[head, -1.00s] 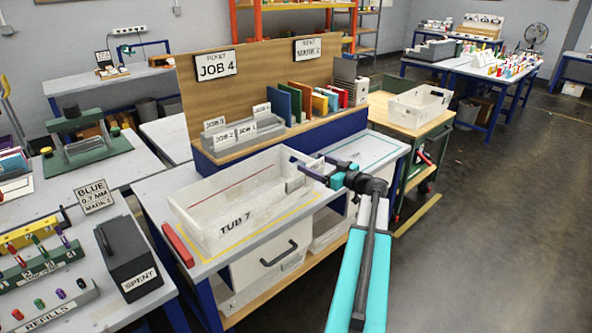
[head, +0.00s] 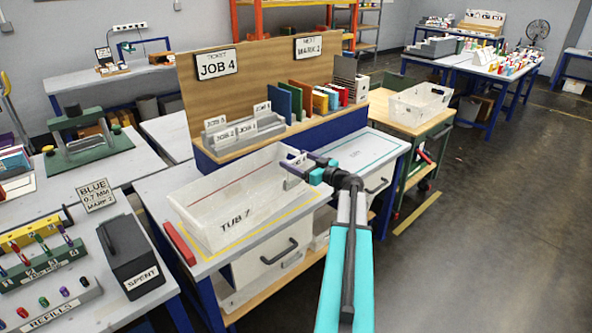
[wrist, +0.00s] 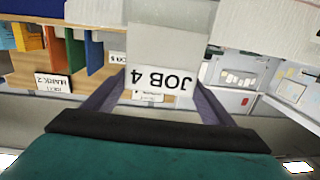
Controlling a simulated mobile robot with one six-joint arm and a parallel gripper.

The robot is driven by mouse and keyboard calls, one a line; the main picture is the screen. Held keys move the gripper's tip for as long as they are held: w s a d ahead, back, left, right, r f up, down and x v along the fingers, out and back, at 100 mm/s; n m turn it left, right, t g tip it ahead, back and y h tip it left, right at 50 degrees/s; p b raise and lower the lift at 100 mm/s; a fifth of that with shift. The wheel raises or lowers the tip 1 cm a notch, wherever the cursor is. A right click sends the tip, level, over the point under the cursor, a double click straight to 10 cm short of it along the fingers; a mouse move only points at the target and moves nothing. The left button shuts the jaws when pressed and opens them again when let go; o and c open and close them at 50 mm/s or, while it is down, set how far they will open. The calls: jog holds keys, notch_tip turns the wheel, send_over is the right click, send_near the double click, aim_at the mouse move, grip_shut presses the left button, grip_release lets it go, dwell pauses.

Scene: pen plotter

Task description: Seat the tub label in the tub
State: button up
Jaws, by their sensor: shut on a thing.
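The tub (head: 208,232), a translucent white box marked TUB 7, stands inside a yellow outline on the bench. My gripper (head: 297,167) is over the tub's right end, close to its rim. In the wrist view my gripper (wrist: 157,98) is shut on the tub label (wrist: 160,48), a pale grey plate reading JOB 4, upside down in that picture. A pale plate shows just below the fingers in the head view. Whether the label touches the tub's end wall cannot be told.
A JOB 4 ticket sign (head: 216,65) hangs on the wooden back board. A grey rack (head: 262,138) with job cards and several coloured folders stand on the shelf behind the tub. A red bar (head: 179,243) lies left of the tub. Another outlined bench area (head: 360,150) is clear at right.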

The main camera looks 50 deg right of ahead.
jog(key=shift+f+p, duration=0.35)
jog(key=shift+f, duration=1.4)
jog(key=shift+f, duration=0.6)
jog(key=o, duration=1)
jog(key=shift+r, duration=0.2)
jog(key=s+b, duration=0.1)
jog(key=s, duration=0.3)
jog(key=s+r+b, duration=0.1)
jog(key=s, duration=0.3)
jog(key=s+b, duration=0.1)
jog(key=s, duration=0.3)
jog(key=shift+r, duration=0.2)
